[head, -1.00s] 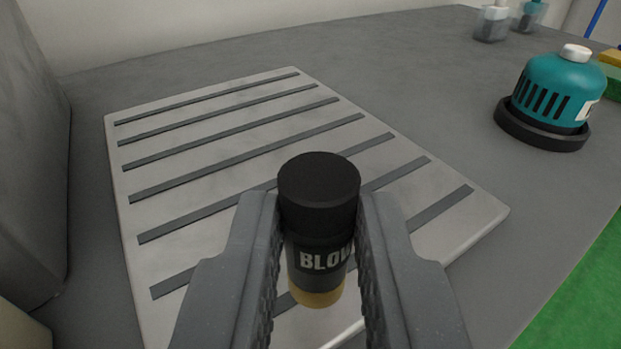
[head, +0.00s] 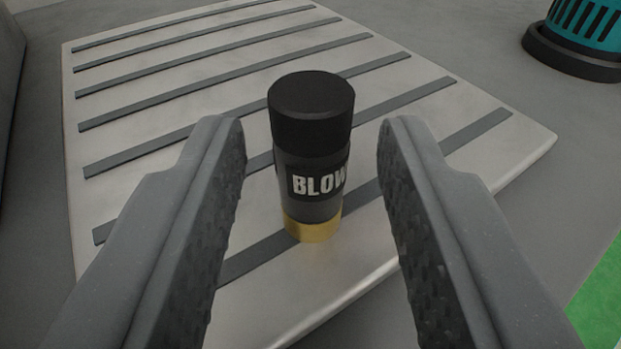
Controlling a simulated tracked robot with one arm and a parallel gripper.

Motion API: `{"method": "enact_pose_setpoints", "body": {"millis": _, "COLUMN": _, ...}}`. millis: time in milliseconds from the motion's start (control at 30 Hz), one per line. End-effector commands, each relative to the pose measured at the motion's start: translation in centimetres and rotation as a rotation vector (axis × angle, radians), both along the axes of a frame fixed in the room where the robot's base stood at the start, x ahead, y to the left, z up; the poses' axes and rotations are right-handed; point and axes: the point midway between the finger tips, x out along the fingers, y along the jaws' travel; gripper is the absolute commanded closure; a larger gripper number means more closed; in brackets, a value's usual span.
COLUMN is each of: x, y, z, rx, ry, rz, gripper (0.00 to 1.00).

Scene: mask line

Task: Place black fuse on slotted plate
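The black fuse (head: 311,150) stands upright on the slotted plate (head: 480,160), near the plate's front edge. It has a black cap, a label reading "BLOW" and a gold base. The base rests on the plate, by one of the dark slots. My gripper (head: 312,150) is open, with one finger on each side of the fuse and a clear gap on both sides. The rear ends of the fingers run out of the picture at the bottom.
A teal canister (head: 590,25) on a black round base (head: 570,55) stands at the upper right, partly cut off. Grey table surface lies around the plate. A green area (head: 600,295) shows at the lower right. A grey block (head: 8,70) is at the left edge.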

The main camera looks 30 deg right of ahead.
Motion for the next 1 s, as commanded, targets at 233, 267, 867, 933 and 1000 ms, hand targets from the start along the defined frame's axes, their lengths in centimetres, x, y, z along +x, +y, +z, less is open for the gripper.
{"method": "enact_pose_setpoints", "body": {"millis": 233, "x": 0.0, "y": 0.0, "z": 0.0, "rx": 0.000, "ry": 0.000, "rz": 0.000, "gripper": 0.59}}
{"method": "enact_pose_setpoints", "body": {"millis": 267, "x": 0.0, "y": 0.0, "z": 0.0, "rx": 0.000, "ry": 0.000, "rz": -0.001, "gripper": 0.59}}
{"method": "enact_pose_setpoints", "body": {"millis": 867, "x": -7.0, "y": 4.4, "z": 1.7, "rx": 0.001, "ry": 0.001, "rz": 0.003, "gripper": 0.59}}
{"method": "enact_pose_setpoints", "body": {"millis": 933, "x": -8.0, "y": 5.0, "z": 1.8, "rx": 0.000, "ry": 0.003, "rz": 0.002, "gripper": 0.59}}
{"method": "enact_pose_setpoints", "body": {"millis": 1000, "x": -8.7, "y": 5.4, "z": 1.9, "rx": -0.001, "ry": 0.000, "rz": 0.001, "gripper": 0.59}}
